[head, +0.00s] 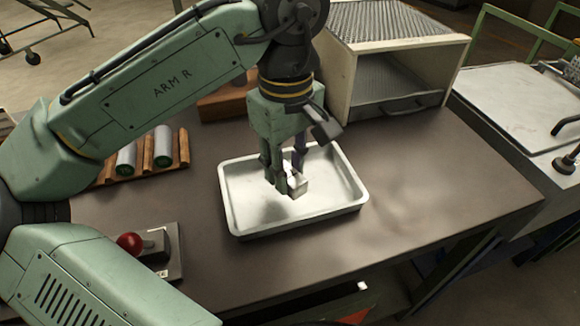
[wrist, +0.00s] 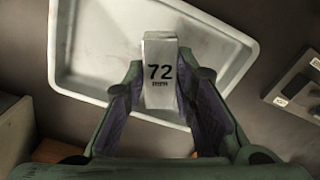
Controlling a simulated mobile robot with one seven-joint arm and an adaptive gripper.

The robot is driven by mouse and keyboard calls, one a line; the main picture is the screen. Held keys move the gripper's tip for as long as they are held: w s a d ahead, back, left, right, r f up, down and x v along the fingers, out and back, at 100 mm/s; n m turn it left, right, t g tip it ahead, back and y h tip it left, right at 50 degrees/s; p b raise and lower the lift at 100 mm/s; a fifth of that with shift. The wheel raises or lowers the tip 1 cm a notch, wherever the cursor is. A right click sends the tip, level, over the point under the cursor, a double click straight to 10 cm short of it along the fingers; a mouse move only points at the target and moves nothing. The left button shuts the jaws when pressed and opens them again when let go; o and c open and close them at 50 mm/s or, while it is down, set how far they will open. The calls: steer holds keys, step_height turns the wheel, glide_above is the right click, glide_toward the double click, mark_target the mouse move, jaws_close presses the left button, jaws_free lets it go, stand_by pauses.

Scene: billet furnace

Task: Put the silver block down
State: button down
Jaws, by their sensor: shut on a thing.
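The silver block (wrist: 160,52) is marked "72 mm" in the wrist view. It also shows in the head view (head: 297,187), low between the fingers. My gripper (head: 287,178) is shut on it, with one finger on each side, as the wrist view (wrist: 160,92) shows. The block is inside the outline of a white tray (head: 340,207), near its middle. I cannot tell whether the block touches the tray floor. The fingers hide part of the block in the head view.
A beige box with a mesh top (head: 395,28) stands behind the tray. Green-ended cylinders (head: 126,158) lie in a wooden rack at the left. A control box with a red knob (head: 130,243) is at the front left. The table right of the tray (head: 430,190) is clear.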

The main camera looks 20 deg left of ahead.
mark_target(290, 175)
steer(key=shift+w, duration=0.95)
steer(key=shift+w+f, duration=0.1)
steer(key=shift+f, duration=0.1)
steer(key=shift+f+p, duration=0.35)
steer(key=shift+f, duration=1.3)
steer(key=shift+f, duration=0.1)
steer(key=shift+f, duration=0.1)
steer(key=c, duration=1.3)
jaws_free()
step_height(290, 175, up, 12)
steer(key=shift+r+b, duration=0.25)
steer(key=shift+b, duration=0.05)
